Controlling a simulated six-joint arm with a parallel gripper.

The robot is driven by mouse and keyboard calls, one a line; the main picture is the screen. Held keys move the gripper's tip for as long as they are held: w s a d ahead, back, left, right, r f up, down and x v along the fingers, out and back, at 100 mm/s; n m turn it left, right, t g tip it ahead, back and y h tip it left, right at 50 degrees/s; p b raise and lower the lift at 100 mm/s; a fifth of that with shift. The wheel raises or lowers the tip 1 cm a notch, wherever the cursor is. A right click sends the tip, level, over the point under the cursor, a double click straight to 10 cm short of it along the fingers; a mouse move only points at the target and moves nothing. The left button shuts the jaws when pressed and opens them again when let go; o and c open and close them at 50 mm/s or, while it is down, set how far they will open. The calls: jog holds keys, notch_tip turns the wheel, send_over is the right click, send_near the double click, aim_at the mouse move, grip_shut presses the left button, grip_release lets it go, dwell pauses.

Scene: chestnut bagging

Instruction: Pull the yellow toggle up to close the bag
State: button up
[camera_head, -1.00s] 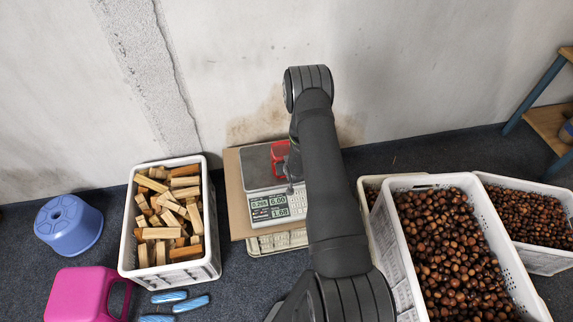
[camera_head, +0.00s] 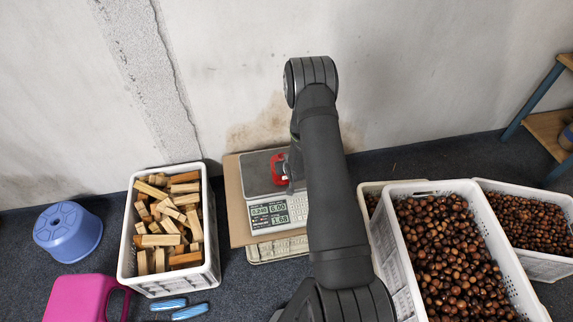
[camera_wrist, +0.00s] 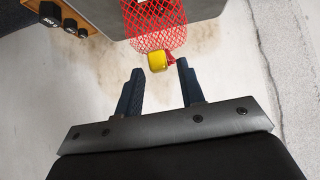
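A red mesh bag (camera_wrist: 153,18) lies across the top of the wrist view, with a yellow toggle (camera_wrist: 157,61) at its near end. A bit of red material shows just right of the toggle. My gripper (camera_wrist: 160,70) is open, its two dark fingers apart. The toggle appears between and slightly beyond the fingertips; I cannot tell whether either finger touches it. In the head view part of the red bag (camera_head: 279,168) shows on the scale (camera_head: 255,175), beside my arm, which hides the rest of it. The toggle cannot be made out there.
The scale has a lit display (camera_head: 269,212) and stands against a stained wall. A white crate of wood blocks (camera_head: 213,258) is to the left. White crates of chestnuts (camera_head: 388,252) stand close on the right. A blue stool (camera_head: 68,232) and a pink container (camera_head: 80,299) are at far left.

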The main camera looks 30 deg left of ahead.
dwell(0.3)
jog(key=v, duration=1.7)
jog(key=shift+d, duration=0.2)
jog(key=shift+s+a, duration=0.1)
jog(key=x, duration=1.7)
